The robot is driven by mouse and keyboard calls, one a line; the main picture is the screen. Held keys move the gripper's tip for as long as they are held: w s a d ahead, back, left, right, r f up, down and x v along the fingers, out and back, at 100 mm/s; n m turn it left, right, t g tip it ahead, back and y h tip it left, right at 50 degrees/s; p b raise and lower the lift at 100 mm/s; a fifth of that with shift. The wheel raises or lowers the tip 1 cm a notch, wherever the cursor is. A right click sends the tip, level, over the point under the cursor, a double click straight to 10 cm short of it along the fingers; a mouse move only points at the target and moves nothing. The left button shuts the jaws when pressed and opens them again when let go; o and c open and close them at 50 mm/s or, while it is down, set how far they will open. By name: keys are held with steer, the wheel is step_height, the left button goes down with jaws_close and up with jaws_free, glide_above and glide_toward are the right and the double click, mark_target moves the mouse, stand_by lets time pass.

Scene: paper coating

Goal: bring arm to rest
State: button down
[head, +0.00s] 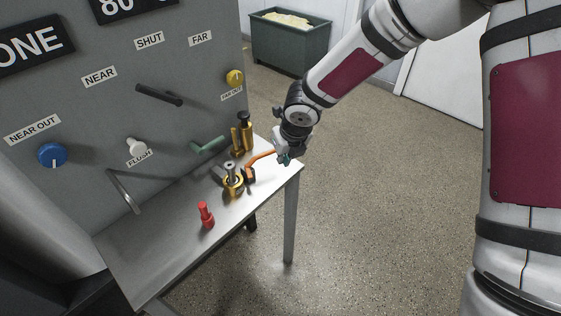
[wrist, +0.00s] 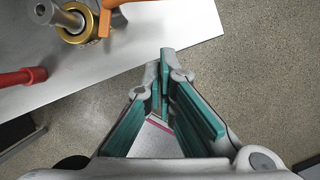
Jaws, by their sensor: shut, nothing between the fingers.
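My gripper (head: 284,159) is near the right corner of the small metal table (head: 165,243), next to the end of an orange lever. In the wrist view my gripper (wrist: 165,58) has its teal-padded fingers together at the tips, with nothing between them. The tips appear against the floor and the table's edge. My arm reaches in from the upper right, slightly bent at the wrist.
On the table are a brass valve (head: 233,182) with the orange lever (head: 261,158), a red-topped fitting (head: 206,216) and tall brass fittings (head: 245,131). A grey panel (head: 70,105) with knobs and levers stands behind. A green bin (head: 290,42) is beyond; floor at right is clear.

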steer(key=shift+v, duration=1.95)
steer(key=s+d+r+m+t+h, duration=0.1)
steer(key=s+d+r+m+h, duration=0.3)
steer(key=d+r+m, duration=0.6)
steer(key=s+d+r+m+h, duration=0.1)
steer(key=s+d+r+m, duration=0.5)
steer(key=d+r+m, duration=0.45)
steer(key=s+r+m+y, duration=0.1)
steer(key=s+r+m, duration=0.1)
steer(key=s+m, duration=0.6)
steer(key=s+d+r+m+y, duration=0.1)
steer(key=s+r+m, duration=0.1)
steer(key=s+m, duration=0.7)
steer(key=m, duration=0.4)
steer(key=shift+d+m+t+y, duration=0.3)
steer(key=shift+m+y, duration=0.05)
steer(key=shift+y, duration=0.05)
